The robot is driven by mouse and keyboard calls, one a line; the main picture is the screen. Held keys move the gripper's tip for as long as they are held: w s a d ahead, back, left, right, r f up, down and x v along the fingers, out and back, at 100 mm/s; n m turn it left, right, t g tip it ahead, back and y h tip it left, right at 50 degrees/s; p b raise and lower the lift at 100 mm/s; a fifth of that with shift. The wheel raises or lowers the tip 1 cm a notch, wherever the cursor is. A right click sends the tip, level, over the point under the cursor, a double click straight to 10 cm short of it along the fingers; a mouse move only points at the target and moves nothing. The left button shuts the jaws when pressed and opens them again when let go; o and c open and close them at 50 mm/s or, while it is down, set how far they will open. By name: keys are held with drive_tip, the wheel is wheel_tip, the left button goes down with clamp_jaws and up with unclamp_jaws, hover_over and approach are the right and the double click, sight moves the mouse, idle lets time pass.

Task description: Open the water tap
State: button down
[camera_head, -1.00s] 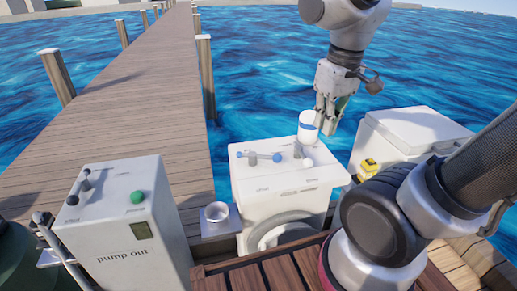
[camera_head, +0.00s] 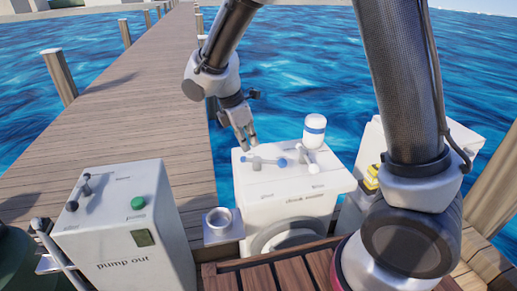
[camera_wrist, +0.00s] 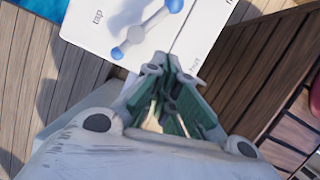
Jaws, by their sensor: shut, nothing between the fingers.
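The tap's lever (camera_head: 264,161) is a grey bar with blue balls at its ends, lying across the left part of the white drink water cabinet's top (camera_head: 300,185). In the wrist view the lever (camera_wrist: 148,27) lies beside the printed word "tap". My gripper (camera_head: 248,145) is shut and empty, pointing down just behind and above the lever's left end. In the wrist view its closed fingertips (camera_wrist: 163,72) appear close to one end of the lever. I cannot tell whether they touch it.
A white bottle with a blue band (camera_head: 314,131) and a second lever (camera_head: 304,160) stand right of the tap. A pump out cabinet (camera_head: 124,225) is at left, a metal cup (camera_head: 220,217) between the cabinets. A white box with a yellow item (camera_head: 372,177) is at right.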

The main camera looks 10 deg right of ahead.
sight(264, 161)
drive_tip(key=x, duration=0.9)
drive_tip(key=d, duration=0.2)
drive_tip(key=shift+w+d+f, duration=0.15)
drive_tip(key=shift+w+d, duration=0.05)
drive_tip(key=shift+d, duration=0.1)
drive_tip(key=shift+w+d+f, duration=0.15)
drive_tip(key=shift+d, duration=0.5)
drive_tip(key=shift+d, duration=0.1)
